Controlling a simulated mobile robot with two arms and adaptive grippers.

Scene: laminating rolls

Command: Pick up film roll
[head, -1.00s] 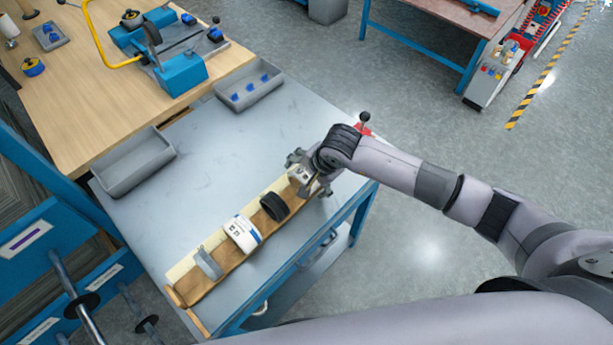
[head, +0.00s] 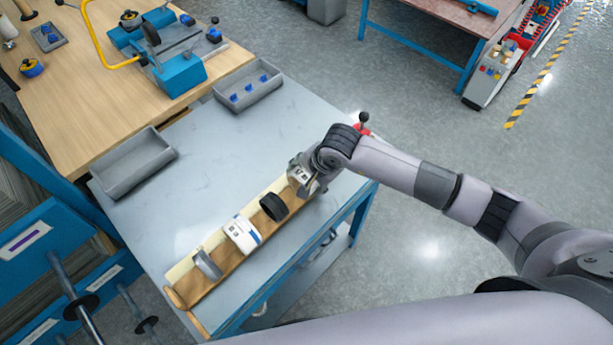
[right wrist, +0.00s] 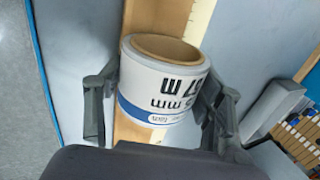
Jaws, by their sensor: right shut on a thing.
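A film roll (right wrist: 160,85) with a pale label, dark print, a blue band and a brown core fills the middle of the right wrist view. My right gripper (right wrist: 158,78) has a finger against each side of it and is shut on it. In the head view my right gripper (head: 301,180) is at the far end of a wooden trough (head: 186,291) and largely hides this roll. The roll is over the trough; I cannot tell whether it still touches the wood. My left gripper is not in view.
The trough also holds a black roll (head: 273,207), a white roll (head: 241,236) and a grey roll (head: 207,265). Two grey bins (head: 133,167) (head: 247,88) edge the grey table (head: 200,150). Its middle is clear. A wooden bench (head: 70,105) adjoins it.

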